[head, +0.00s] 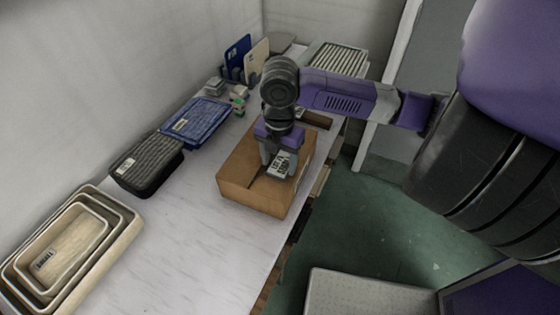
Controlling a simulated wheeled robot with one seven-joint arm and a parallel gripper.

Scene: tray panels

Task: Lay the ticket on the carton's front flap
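The ticket is tilted and sits about level with the carton's rim, apart from the carton's near side. The arm hides part of the carton's far side. I cannot make out clearly which flaps are folded out.
Nested beige trays (123,226) lie at the near left. A black basket (147,164) and a blue basket (197,122) stand along the wall. A ribbed tray (338,59) is at the far end. The table left of the carton is clear.

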